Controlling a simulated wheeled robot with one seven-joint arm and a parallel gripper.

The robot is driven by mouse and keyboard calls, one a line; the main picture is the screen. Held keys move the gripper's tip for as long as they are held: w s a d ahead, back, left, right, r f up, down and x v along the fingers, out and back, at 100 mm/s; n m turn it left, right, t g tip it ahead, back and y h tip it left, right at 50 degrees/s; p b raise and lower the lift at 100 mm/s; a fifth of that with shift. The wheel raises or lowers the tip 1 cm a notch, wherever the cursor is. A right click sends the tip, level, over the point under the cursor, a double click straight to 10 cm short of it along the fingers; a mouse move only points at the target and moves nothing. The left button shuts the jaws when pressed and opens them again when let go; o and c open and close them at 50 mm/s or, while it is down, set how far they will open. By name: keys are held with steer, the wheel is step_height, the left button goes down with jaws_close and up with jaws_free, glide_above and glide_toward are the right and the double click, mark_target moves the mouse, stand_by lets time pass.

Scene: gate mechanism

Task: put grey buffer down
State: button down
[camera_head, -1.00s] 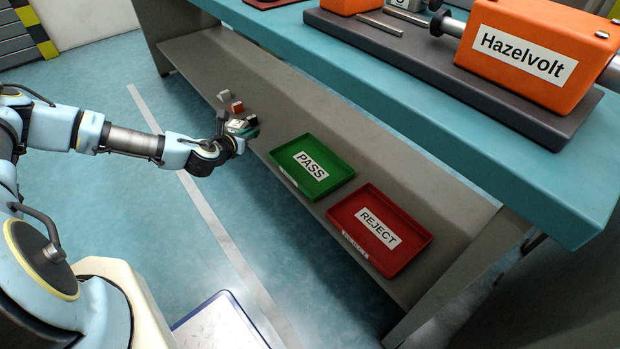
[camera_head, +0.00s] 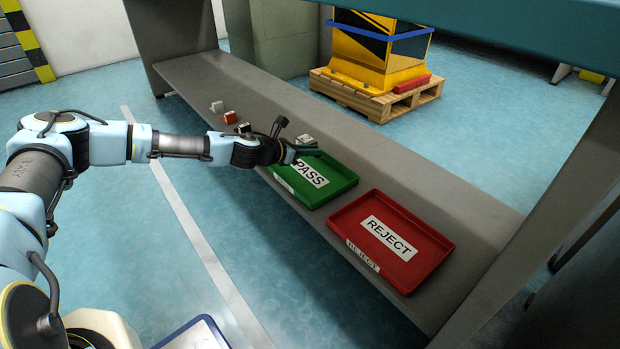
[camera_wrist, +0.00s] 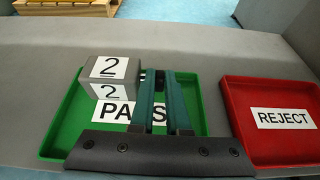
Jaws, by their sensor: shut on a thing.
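The grey buffer is a grey block marked "2" (camera_head: 304,139), seen at the far side of the green PASS tray (camera_head: 340,184). In the wrist view the block (camera_wrist: 109,68) shows over the far left part of the green tray (camera_wrist: 62,120), its right side at the fingers. My gripper (camera_head: 310,149) is shut on it; its teal fingers (camera_wrist: 166,75) are close together over the tray. How high the block is above the tray I cannot tell. The fingers hide part of the tray's label.
The red REJECT tray (camera_head: 432,245) stands to the right on the same grey shelf (camera_head: 180,82). Small white and red blocks (camera_head: 230,117) are to the left. The bench top (camera_head: 480,25) hangs above the shelf. A yellow machine on a pallet (camera_head: 385,100) stands behind.

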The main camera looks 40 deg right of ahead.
step_height(320, 180, down, 8)
steer(key=shift+f+b, duration=0.1)
steer(key=shift+b, duration=1.15)
steer(key=c, duration=0.9)
jaws_free()
steer(key=p+v, duration=0.3)
steer(key=v, duration=0.9)
